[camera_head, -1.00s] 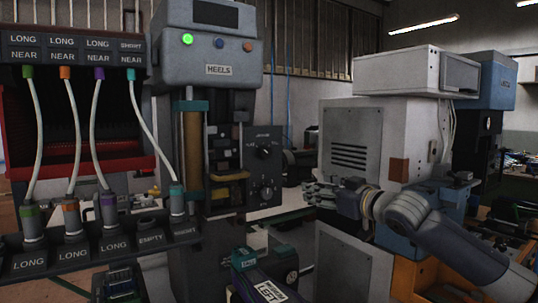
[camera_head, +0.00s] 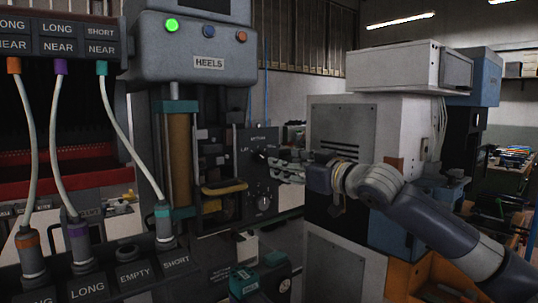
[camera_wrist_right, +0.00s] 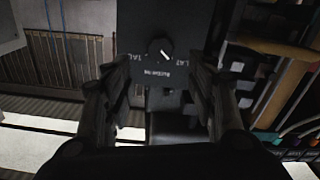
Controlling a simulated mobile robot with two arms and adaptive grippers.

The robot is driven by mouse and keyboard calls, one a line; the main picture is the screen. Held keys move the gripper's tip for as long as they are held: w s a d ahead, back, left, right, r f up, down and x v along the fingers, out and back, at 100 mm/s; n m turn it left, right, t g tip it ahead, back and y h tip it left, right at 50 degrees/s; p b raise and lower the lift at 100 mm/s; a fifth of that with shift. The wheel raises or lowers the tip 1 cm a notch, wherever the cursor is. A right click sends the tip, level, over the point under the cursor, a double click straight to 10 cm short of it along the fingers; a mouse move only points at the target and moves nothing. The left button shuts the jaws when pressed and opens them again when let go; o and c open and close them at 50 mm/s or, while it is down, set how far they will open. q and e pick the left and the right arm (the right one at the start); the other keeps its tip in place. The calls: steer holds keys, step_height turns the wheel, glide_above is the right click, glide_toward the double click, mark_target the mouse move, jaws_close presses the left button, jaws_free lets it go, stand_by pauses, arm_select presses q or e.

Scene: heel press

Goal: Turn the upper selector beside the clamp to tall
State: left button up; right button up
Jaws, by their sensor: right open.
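The upper selector (camera_head: 259,155) is a round black knob on the dark panel (camera_head: 243,180) to the right of the clamp (camera_head: 222,188). In the right wrist view the knob (camera_wrist_right: 159,49) appears upside down, with letters of "TALL" at left and "FLAT" at right. Its white pointer mark slants to the lower right of that view, towards the FLAT side. My right gripper (camera_head: 284,167) is just right of the panel. Its fingers (camera_wrist_right: 152,82) are open, one on each side of the knob's line, and empty. I see no contact with the knob. My left gripper is out of view.
A lower knob (camera_head: 263,202) sits below on the same panel. The press head (camera_head: 190,50) with a lit green button is above. Cabled sockets (camera_head: 165,225) stand at left. A grey cabinet (camera_head: 340,140) stands behind my right arm.

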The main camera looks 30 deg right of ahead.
mark_target(264, 158)
steer(key=w, duration=0.1)
steer(key=w+p, duration=0.1)
steer(key=w, duration=0.1)
steer(key=w+p, duration=0.1)
steer(key=w, duration=0.1)
steer(key=shift+w+a, duration=0.1)
steer(key=shift+a, duration=0.2)
steer(key=shift+w+p, duration=0.5)
steer(key=shift+w, duration=0.7)
steer(key=shift+w+f, duration=0.1)
steer(key=shift+w, duration=0.05)
steer(key=shift+w+f, duration=0.1)
steer(key=shift+w, duration=0.05)
steer(key=shift+c, duration=0.8)
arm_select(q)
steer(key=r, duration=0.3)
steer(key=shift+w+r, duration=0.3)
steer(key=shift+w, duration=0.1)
arm_select(e)
steer(key=c, duration=0.9)
